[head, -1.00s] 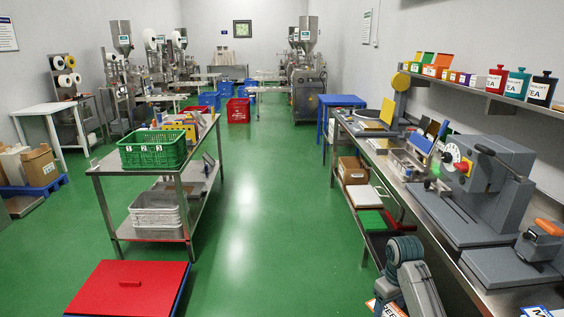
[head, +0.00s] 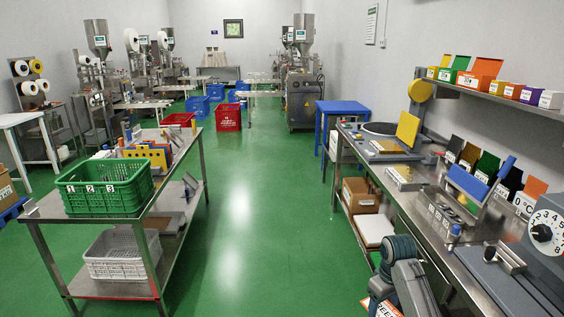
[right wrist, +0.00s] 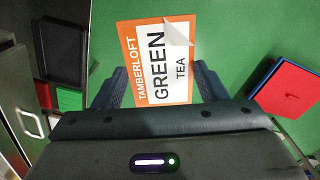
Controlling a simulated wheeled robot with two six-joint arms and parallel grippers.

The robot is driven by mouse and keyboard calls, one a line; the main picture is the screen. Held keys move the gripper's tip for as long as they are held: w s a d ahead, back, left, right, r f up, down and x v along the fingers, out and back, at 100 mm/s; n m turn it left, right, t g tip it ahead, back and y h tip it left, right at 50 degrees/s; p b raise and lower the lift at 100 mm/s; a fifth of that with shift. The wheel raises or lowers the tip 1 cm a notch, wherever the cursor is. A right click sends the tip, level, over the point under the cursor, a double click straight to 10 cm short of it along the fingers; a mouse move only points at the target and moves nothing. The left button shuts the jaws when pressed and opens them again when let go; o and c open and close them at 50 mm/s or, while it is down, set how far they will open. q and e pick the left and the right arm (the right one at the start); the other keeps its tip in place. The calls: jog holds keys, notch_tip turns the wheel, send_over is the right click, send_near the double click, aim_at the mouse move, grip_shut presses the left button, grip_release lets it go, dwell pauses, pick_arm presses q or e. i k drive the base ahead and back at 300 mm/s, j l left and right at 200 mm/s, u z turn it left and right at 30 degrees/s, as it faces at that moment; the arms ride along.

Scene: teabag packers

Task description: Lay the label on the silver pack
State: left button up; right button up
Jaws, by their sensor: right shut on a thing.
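The label (right wrist: 157,55) is an orange-edged white card reading TAMBERLOFT GREEN TEA, with one far corner curled. In the right wrist view my right gripper (right wrist: 158,85) is shut on it, with a dark finger on each side. Part of the label (head: 384,308) also shows at the bottom of the head view, beside my right arm and above the green floor. My left gripper is out of view.
The long steel bench (head: 415,213) runs along the right, with a dial machine (head: 546,232) near its front. A steel cart with a green crate (head: 104,187) and a grey basket (head: 118,255) stands left. The green floor (head: 250,235) between is clear.

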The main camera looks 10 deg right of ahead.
aim_at(407, 174)
jog(key=i, duration=1.7)
jog(key=i+z, duration=0.4)
jog(key=i, duration=0.15)
jog(key=i+j+z, duration=0.35)
jog(key=i, duration=0.15)
